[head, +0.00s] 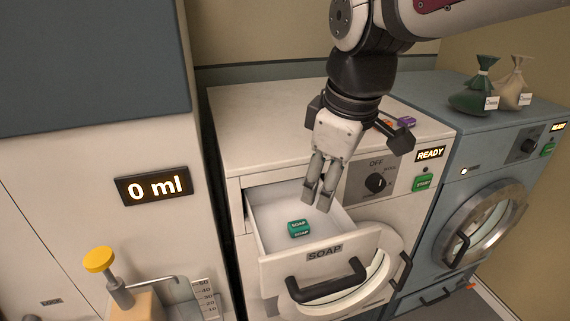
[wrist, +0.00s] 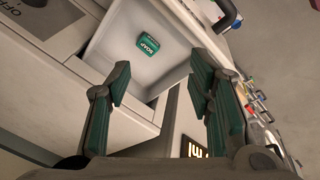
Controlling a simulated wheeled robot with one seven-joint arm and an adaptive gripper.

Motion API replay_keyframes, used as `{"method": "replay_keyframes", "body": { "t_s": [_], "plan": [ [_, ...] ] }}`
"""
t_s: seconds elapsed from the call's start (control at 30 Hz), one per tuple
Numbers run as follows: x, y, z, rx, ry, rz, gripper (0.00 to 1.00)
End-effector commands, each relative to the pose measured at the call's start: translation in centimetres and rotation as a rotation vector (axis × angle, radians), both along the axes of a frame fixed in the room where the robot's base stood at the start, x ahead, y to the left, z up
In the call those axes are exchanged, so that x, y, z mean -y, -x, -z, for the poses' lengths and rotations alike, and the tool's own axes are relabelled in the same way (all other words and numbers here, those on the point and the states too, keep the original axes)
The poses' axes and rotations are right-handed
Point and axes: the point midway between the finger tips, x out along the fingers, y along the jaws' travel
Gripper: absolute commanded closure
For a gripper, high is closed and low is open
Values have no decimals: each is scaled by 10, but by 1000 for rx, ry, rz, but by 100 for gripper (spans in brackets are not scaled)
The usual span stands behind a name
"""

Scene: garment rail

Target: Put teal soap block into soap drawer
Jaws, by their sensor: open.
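The teal soap block (head: 299,227) lies inside the pulled-out soap drawer (head: 276,262) of the white washing machine, on the drawer's floor. It also shows in the wrist view (wrist: 149,44), lying in the drawer (wrist: 178,70) beyond the fingers. My gripper (head: 318,196) is above the drawer's back right part, fingers pointing down, apart from the block. In the wrist view my gripper (wrist: 160,90) has its two teal-padded fingers spread with nothing between them.
The drawer front has a dark handle (head: 326,284). A control knob (head: 376,183) and a green start button (head: 423,184) are on the machine's face. Orange and purple blocks (head: 406,122) lie on top. A yellow-topped pump (head: 100,260) stands left. Sacks (head: 478,92) sit on the blue machine.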

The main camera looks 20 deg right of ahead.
Motion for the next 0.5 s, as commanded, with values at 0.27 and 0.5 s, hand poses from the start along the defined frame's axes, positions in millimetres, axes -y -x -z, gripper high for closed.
{"method": "replay_keyframes", "body": {
  "t_s": [0.27,0.5],
  "plan": [
    [0,61,-7,164,-176,482,52],
    [0,82,-3,218,-271,673,52]
  ]
}}
